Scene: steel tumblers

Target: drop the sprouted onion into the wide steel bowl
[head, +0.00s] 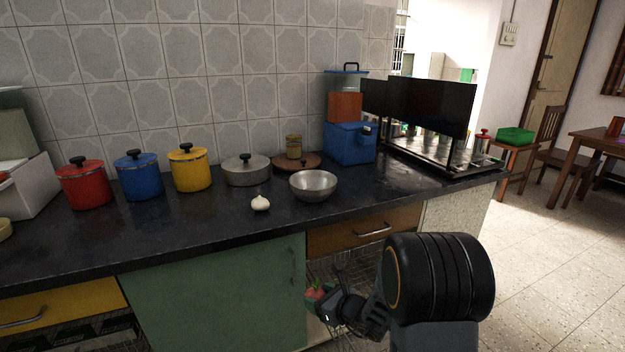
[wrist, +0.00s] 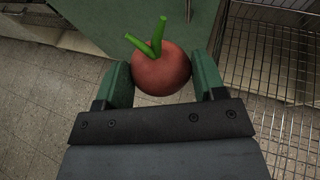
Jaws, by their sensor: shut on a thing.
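The sprouted onion (wrist: 163,72) is reddish-brown with two green shoots. My gripper (wrist: 163,85) is shut on it, with one green finger on each side in the wrist view. In the head view the onion (head: 317,292) and my gripper (head: 322,297) are low, in front of the cabinets and below the counter top. The wide steel bowl (head: 313,185) stands upright on the dark counter, above and behind my gripper. The part of its inside that shows looks empty.
A white garlic-like bulb (head: 260,203) lies left of the bowl on the counter (head: 200,228). A lidded grey pot (head: 246,170), a wooden board (head: 309,161) and a blue box (head: 349,143) stand behind. A wire basket (head: 352,268) is close to my gripper, below the drawer.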

